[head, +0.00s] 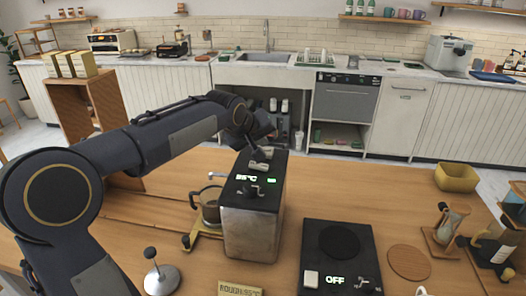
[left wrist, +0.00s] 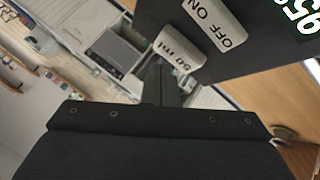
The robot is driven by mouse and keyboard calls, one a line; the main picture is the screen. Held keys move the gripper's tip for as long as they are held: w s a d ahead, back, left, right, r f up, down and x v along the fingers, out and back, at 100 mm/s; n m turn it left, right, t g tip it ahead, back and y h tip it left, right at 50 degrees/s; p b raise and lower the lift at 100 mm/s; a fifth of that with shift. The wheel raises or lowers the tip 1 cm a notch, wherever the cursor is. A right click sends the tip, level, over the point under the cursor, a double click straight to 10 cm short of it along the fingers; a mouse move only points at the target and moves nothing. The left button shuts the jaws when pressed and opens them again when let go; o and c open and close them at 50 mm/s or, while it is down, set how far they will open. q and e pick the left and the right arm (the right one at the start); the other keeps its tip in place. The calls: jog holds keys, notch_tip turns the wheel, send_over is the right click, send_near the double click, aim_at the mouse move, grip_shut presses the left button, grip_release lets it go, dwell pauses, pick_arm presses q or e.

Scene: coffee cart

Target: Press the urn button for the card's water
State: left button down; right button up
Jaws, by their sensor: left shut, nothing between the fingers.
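The urn (head: 250,226) is a steel box with a black top, standing on the wooden counter. Its top carries a lit reading that looks like 95°C, a green light and small controls. In the left wrist view a grey 50 ml button (left wrist: 180,52) and an OFF ON switch (left wrist: 215,27) show on the black panel. My left gripper (head: 264,148) is shut and empty at the far edge of the urn's top; its fingertips (left wrist: 167,72) appear close to the 50 ml button, but contact cannot be told. A card (head: 240,289) at the front edge is partly cut off.
A glass carafe (head: 209,203) stands left of the urn. A metal tamper-like piece (head: 162,279) stands at front left.

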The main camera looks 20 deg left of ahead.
pick_arm(q)
jog(key=shift+f, duration=0.25)
jog(key=shift+f+b, duration=0.65)
dwell(0.6)
jog(key=shift+r, duration=0.15)
jog(key=shift+r+p, duration=0.8)
jog(key=shift+r, duration=0.1)
jog(key=shift+r, duration=0.15)
notch_tip(320, 180, up, 5)
jog(key=p, duration=0.4)
dwell(0.6)
